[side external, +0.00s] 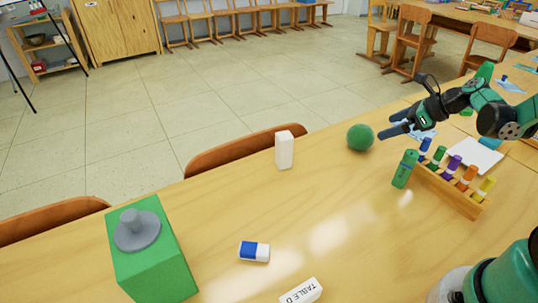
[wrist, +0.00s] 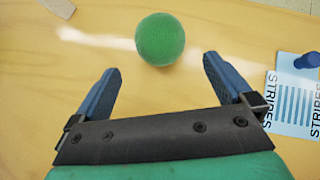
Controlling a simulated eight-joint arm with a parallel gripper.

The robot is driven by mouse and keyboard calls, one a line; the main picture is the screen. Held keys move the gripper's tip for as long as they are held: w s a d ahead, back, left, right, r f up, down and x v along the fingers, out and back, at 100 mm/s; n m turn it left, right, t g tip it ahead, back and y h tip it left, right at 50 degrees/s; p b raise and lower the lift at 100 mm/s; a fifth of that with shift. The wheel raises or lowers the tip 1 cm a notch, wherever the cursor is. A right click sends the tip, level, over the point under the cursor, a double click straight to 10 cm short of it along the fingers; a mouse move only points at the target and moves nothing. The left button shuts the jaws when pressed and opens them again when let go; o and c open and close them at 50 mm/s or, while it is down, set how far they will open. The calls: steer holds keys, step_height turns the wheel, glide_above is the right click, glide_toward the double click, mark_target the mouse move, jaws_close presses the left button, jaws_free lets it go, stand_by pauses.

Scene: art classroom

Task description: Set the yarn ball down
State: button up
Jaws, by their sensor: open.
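The green yarn ball (side external: 360,137) rests on the wooden table near its far edge. In the wrist view the ball (wrist: 160,39) lies just beyond the fingertips, roughly centred between them. My gripper (side external: 393,132) is open and empty, to the right of the ball in the side view, low over the table. Its two blue fingers show apart in the wrist view (wrist: 160,77), and neither touches the ball.
A blue-white eraser (side external: 254,251) and green box (side external: 150,260) are nearer. The table's middle is clear.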

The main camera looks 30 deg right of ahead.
steer(key=s+a+r+n+h, duration=0.1)
steer(key=a+n, duration=0.4)
steer(key=n, duration=0.5)
steer(key=s+a+r+n+h, duration=0.1)
steer(key=s+a+r+n, duration=0.2)
steer(key=a+n, duration=0.3)
steer(key=s+a+r+n+g+h, duration=0.1)
steer(key=s+a+r+n, duration=0.2)
steer(key=n, duration=1.2)
steer(key=a, duration=0.3)
steer(key=shift+a+n+h, duration=0.25)
steer(key=shift+n+h, duration=0.05)
